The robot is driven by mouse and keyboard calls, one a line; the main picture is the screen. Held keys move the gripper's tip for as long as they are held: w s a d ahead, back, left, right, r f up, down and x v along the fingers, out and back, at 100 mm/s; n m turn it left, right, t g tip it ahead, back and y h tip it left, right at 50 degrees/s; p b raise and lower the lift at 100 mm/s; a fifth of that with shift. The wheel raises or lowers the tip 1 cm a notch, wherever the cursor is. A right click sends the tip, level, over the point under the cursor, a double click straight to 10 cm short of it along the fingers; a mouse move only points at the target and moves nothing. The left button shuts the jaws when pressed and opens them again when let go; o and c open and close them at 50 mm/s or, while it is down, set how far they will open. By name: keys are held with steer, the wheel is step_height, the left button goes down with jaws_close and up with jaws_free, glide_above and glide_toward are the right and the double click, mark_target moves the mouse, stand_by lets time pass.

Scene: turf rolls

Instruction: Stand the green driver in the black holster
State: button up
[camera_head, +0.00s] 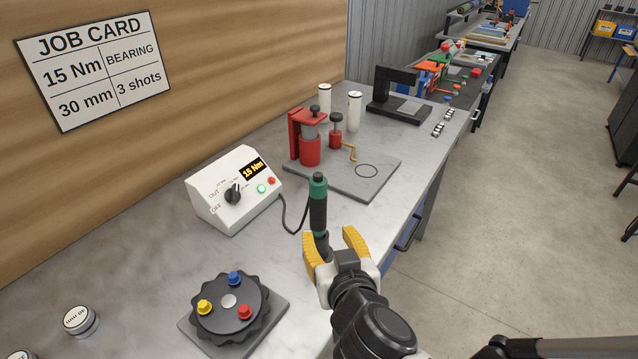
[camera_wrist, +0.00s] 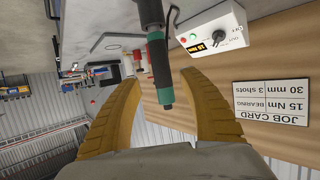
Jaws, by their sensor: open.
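The green driver (camera_head: 318,208) stands roughly upright near the front edge of the bench, with a green top and a black grip. Its lower end meets a dark cup-like piece (camera_head: 321,243) that looks like the black holster; how deep it sits cannot be told. My gripper (camera_head: 333,240) is open at the driver's lower part in the head view, with its yellow fingers apart. In the wrist view the driver (camera_wrist: 160,70) shows between the open fingers (camera_wrist: 162,80), touching neither as far as I can see, and the dark piece (camera_wrist: 149,12) is at the top.
A white controller (camera_head: 234,190) reading 15 Nm stands left of the driver, its black cable running toward the driver's base. Behind is a grey plate (camera_head: 355,180) with a red press (camera_head: 309,148). A black rotary fixture (camera_head: 230,308) with coloured knobs stands at the front left.

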steer(key=s+d+g+h, duration=0.1)
steer(key=s+d+g, duration=0.2)
steer(key=d, duration=0.4)
steer(key=s+d+m+g, duration=0.1)
steer(key=s+d+g, duration=0.2)
steer(key=d, duration=0.4)
steer(key=shift+s+d+r+g+h, duration=0.2)
steer(key=shift+s+g+h, duration=0.2)
steer(key=shift+s, duration=0.15)
stand_by(0.9)
